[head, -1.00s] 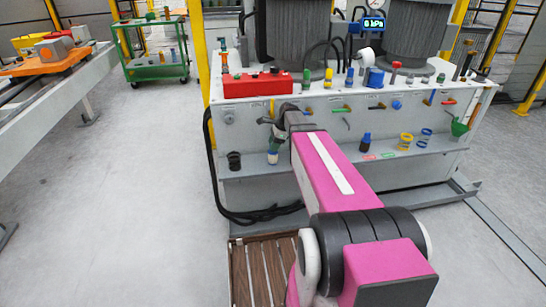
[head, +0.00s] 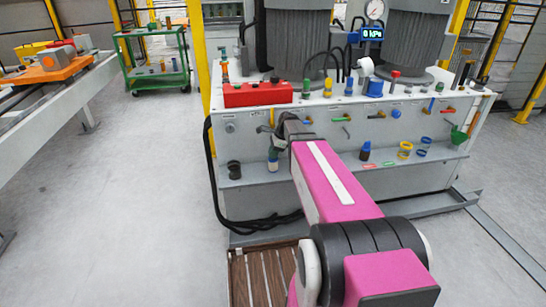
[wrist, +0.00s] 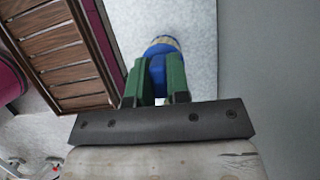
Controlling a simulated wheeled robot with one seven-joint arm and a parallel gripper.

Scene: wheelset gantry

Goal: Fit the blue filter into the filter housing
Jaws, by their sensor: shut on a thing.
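My gripper (wrist: 160,85) has green fingers, which are shut on the blue filter (wrist: 160,58) in the wrist view. The filter is a blue cylinder with a pale band near its far end. In the head view my gripper (head: 274,152) is small, in front of the left part of the grey machine, with the filter (head: 273,166) below its fingers. A black cup-like part (head: 234,170) stands on the machine's low shelf just left of the filter, apart from it. I cannot tell for sure whether this is the filter housing.
The grey machine's shelf (head: 315,172) also holds a dark blue bottle (head: 365,151), a yellow-ringed part (head: 405,150) and a blue-ringed part (head: 424,146). A red box (head: 257,94) sits on top. A slatted wooden platform (head: 265,280) lies below my arm. Floor at left is clear.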

